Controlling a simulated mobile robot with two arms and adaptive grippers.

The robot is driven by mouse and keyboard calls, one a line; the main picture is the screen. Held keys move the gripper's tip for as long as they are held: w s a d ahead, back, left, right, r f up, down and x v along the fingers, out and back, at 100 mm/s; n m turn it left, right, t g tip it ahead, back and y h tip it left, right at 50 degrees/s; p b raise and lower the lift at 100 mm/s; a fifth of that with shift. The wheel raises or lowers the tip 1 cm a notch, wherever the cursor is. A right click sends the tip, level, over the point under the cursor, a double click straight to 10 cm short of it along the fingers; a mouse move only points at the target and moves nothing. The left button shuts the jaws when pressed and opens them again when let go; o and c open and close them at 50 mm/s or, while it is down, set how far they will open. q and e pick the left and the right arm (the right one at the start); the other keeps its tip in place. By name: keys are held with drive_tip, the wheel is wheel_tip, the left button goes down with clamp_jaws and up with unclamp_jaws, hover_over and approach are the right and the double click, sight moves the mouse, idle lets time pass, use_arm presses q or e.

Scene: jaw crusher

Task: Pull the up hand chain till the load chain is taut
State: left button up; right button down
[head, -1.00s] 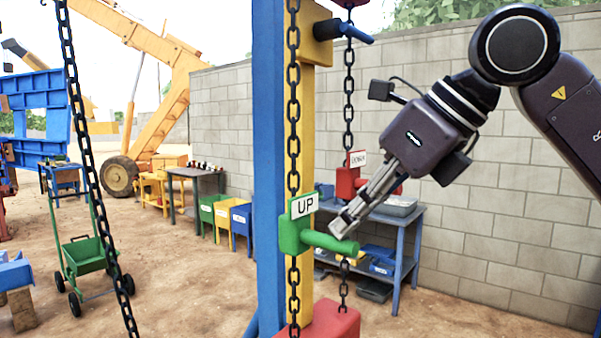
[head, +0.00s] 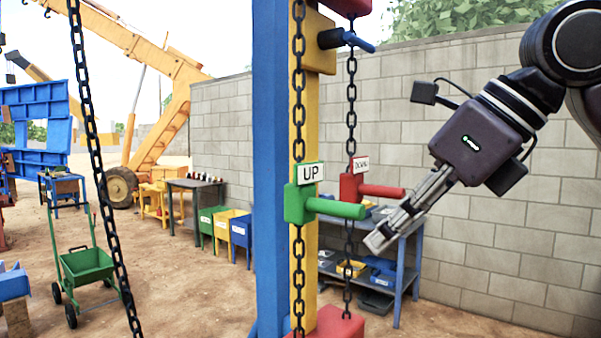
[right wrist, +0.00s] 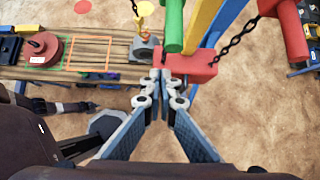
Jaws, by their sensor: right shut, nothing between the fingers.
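The green UP handle (head: 335,208), with a white UP label, sits on the up hand chain (head: 298,90) in front of the blue and yellow post. It also shows in the right wrist view (right wrist: 173,28). The red DOWN handle (head: 382,190) hangs on a second chain (head: 350,110) just behind and to the right. My right gripper (head: 376,242) is shut and empty, below and right of the green bar's end and apart from it. In the right wrist view its fingertips (right wrist: 166,76) are together. A large dark chain (head: 90,130) hangs at the left. My left gripper is not in view.
A blue post (head: 270,150) and a red block (head: 335,322) stand by the chains. A blue shelf table (head: 401,270) with bins is behind. A block wall (head: 500,230) closes the right side. In the right wrist view a wooden table (right wrist: 90,55) carries a red part.

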drive_tip(key=shift+a, duration=0.1)
drive_tip(key=p+v, duration=0.4)
drive_tip(key=v, duration=0.2)
drive_tip(key=shift+r, duration=0.25)
idle(3.4)
